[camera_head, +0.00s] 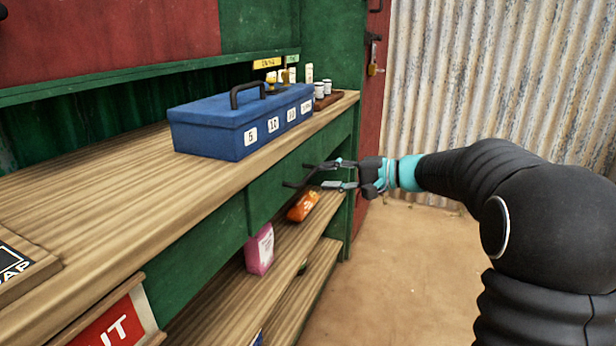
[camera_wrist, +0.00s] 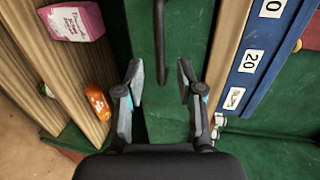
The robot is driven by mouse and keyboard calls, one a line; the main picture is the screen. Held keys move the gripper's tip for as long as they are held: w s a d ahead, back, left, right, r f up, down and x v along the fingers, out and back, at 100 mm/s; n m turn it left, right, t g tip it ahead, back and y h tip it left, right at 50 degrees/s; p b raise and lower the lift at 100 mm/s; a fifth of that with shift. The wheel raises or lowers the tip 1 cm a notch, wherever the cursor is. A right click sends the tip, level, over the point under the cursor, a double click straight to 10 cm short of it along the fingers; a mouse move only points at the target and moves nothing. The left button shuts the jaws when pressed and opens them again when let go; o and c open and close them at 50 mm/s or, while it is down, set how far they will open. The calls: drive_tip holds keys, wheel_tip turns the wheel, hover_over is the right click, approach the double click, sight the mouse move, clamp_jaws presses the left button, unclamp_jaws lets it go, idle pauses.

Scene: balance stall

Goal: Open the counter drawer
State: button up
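The counter drawer has a green front (camera_head: 264,195) under the wooden counter top, and it looks flush with the counter. It also shows as the green panel in the wrist view (camera_wrist: 190,22). A dark bar handle (camera_wrist: 162,35) is fixed to it. My gripper (camera_head: 313,174) is in front of the drawer, with its fingers spread and nothing held. In the wrist view my gripper (camera_wrist: 160,66) has the near end of the handle between its fingertips in the picture. I cannot tell how far off the handle is in depth; no contact shows.
A blue cash box (camera_head: 215,130) stands on the counter top (camera_head: 120,185) above the drawer. Small bottles stand behind it. Lower shelves hold a pink packet (camera_head: 260,250) and an orange packet (camera_head: 302,206). The sandy floor (camera_head: 400,270) beside the counter is clear.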

sight(311, 176)
drive_tip(key=x, duration=0.6)
clamp_jaws()
